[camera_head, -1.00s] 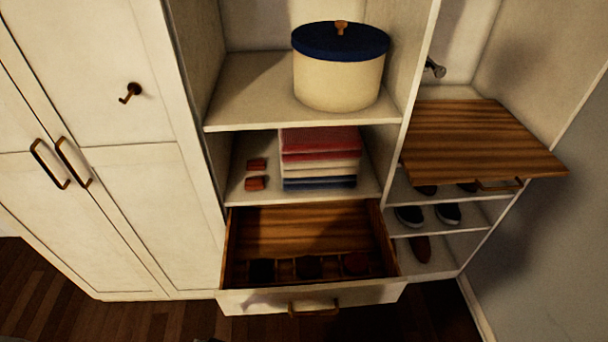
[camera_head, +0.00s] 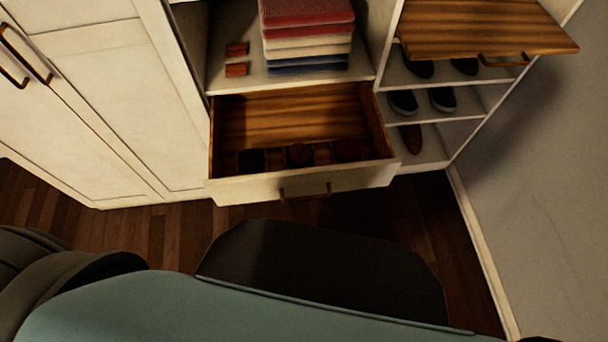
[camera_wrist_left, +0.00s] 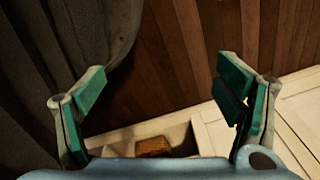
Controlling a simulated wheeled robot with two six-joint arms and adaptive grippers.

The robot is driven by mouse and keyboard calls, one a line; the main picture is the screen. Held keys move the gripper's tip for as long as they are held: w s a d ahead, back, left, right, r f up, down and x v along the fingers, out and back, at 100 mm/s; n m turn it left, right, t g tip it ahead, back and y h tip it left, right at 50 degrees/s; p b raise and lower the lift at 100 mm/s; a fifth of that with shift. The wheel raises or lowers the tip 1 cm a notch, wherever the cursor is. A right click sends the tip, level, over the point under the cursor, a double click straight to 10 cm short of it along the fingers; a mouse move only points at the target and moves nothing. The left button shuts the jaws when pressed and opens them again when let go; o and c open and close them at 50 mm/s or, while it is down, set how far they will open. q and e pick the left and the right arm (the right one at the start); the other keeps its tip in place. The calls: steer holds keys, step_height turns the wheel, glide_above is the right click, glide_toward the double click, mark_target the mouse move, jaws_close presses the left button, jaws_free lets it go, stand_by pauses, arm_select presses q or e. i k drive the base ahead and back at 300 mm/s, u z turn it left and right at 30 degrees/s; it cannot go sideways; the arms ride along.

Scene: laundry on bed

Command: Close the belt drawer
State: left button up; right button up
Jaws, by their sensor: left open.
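The belt drawer (camera_head: 345,180) is pulled open below the shelf with folded towels in the head view. It has a white front, a brown wooden inside and a bronze bar handle (camera_head: 306,194). Several dark rolled belts (camera_head: 299,155) sit in its small compartments. My left gripper (camera_wrist_left: 162,84) shows in the left wrist view with its green-padded fingers wide apart and nothing between them. Pale cabinet parts and a small brown item (camera_wrist_left: 153,146) lie low in that view; I cannot tell which part this is. My right gripper is not in view.
Folded towels (camera_head: 306,42) and two small red boxes (camera_head: 236,70) sit on the shelf above. A wooden pull-out board (camera_head: 480,28) sticks out over shoe shelves at right. White closed doors (camera_head: 130,100) stand at left. Wooden floor (camera_head: 160,235) lies in front.

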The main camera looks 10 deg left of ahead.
mark_target(269, 122)
steer(key=u, duration=1.75)
steer(key=k, duration=0.75)
steer(key=z, duration=1)
steer(key=i, duration=0.5)
